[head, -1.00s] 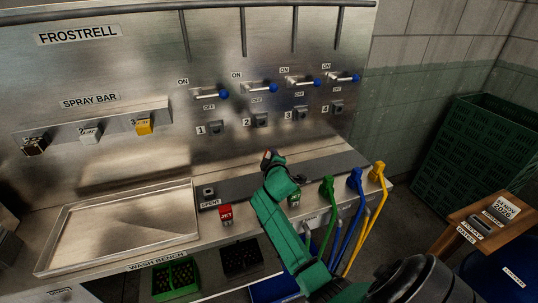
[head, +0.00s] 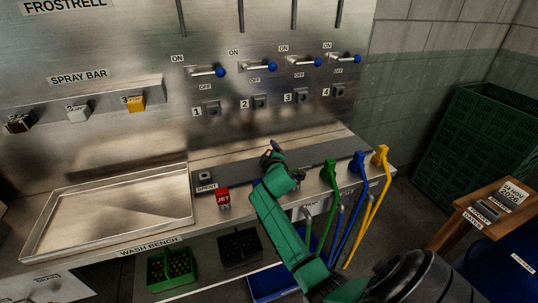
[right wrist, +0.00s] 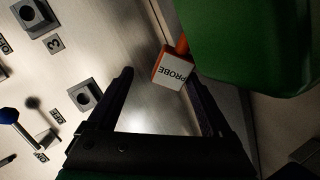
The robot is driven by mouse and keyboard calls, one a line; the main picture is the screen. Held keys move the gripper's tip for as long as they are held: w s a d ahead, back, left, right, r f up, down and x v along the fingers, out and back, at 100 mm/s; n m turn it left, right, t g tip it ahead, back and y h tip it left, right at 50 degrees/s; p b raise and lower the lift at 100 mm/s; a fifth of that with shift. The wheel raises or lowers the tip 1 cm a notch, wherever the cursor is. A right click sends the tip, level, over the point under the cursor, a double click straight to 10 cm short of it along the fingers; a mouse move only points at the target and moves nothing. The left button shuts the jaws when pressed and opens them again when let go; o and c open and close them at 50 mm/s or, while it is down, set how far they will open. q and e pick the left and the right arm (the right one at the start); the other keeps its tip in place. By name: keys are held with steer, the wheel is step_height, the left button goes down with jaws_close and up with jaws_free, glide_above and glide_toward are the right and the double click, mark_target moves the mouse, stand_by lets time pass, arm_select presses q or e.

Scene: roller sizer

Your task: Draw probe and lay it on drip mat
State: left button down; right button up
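The probe (right wrist: 172,70) shows in the right wrist view as a white block lettered PROBE with an orange stem. My right gripper (right wrist: 162,72) is open, with its two dark fingers apart. The probe's block appears between the fingertips, closer to the right-hand finger; I cannot tell its depth or whether it touches. In the head view my right gripper (head: 272,152) is over the wash bench, and my green arm hides the probe. My left gripper is not in view.
A large green shape (right wrist: 255,40) fills the wrist view's upper right, close to the probe. Green (head: 329,172), blue (head: 358,162) and yellow (head: 380,157) hose-like handles stand right of my arm. A red JET block (head: 223,197) and a shallow metal tray (head: 110,212) are left.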

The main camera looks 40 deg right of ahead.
steer(key=shift+r, duration=0.1)
step_height(320, 180, up, 20)
stand_by(0.4)
stand_by(0.6)
